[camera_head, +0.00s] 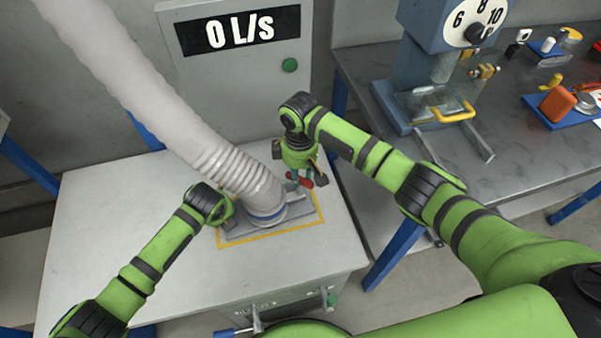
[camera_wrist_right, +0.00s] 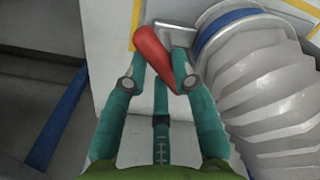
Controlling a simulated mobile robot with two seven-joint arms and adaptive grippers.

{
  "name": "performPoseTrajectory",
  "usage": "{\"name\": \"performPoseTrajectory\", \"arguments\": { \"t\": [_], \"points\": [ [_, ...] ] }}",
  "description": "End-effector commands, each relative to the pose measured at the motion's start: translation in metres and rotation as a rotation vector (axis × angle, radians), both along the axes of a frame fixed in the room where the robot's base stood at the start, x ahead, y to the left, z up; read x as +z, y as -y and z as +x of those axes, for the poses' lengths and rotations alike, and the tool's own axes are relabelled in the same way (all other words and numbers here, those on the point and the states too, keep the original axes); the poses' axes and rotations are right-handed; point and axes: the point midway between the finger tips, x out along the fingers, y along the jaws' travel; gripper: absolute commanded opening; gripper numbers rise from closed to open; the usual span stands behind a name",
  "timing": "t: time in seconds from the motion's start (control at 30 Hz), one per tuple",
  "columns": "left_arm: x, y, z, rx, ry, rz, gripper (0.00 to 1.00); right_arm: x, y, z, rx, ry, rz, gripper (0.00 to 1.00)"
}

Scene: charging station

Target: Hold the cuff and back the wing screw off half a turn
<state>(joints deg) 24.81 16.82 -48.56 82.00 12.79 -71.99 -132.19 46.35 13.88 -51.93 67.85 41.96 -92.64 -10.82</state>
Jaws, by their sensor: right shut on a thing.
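The grey ribbed hose (camera_head: 215,165) ends in a cuff with a blue ring (camera_head: 268,216) on a metal plate on the bench. The cuff's blue and white ring fills the upper right of the right wrist view (camera_wrist_right: 238,22). The red wing screw (camera_head: 307,183) is beside the cuff; in the right wrist view it is a red tapered lever (camera_wrist_right: 152,52), tilted. My right gripper (camera_wrist_right: 162,62) has its teal fingers closed around it. My left gripper (camera_head: 229,211) is at the cuff's left side; its fingers are hidden, so its hold does not show.
A yellow outline (camera_head: 235,240) frames the plate on the white bench (camera_head: 100,235). Behind stands a grey cabinet reading 0 L/s (camera_head: 240,32) with a green button (camera_head: 289,65). A blue press (camera_head: 425,75) stands on the dark table at right. The bench's left side is clear.

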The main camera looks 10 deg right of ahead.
Motion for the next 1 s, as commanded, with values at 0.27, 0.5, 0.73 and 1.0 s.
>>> {"name": "performPoseTrajectory", "arguments": {
  "t": [0.27, 0.5, 0.73, 1.0],
  "points": [
    [-0.0011, -0.0007, -0.0008, 0.001, -0.002, 0.000, 0.00, 0.0003, 0.0009, 0.0011, 0.051, 0.002, -0.002, 0.00],
    [-0.0010, -0.0008, -0.0007, 0.001, -0.002, 0.002, 0.00, 0.0004, 0.0011, 0.0011, 0.055, 0.001, -0.003, 0.00],
    [-0.0010, -0.0010, -0.0007, 0.001, -0.002, 0.002, 0.00, 0.0004, 0.0013, 0.0012, 0.053, 0.002, -0.003, 0.52],
    [-0.0010, -0.0009, -0.0006, 0.001, -0.002, 0.002, 0.00, 0.0002, 0.0004, 0.0007, 0.054, 0.001, -0.001, 0.52]
  ]
}}
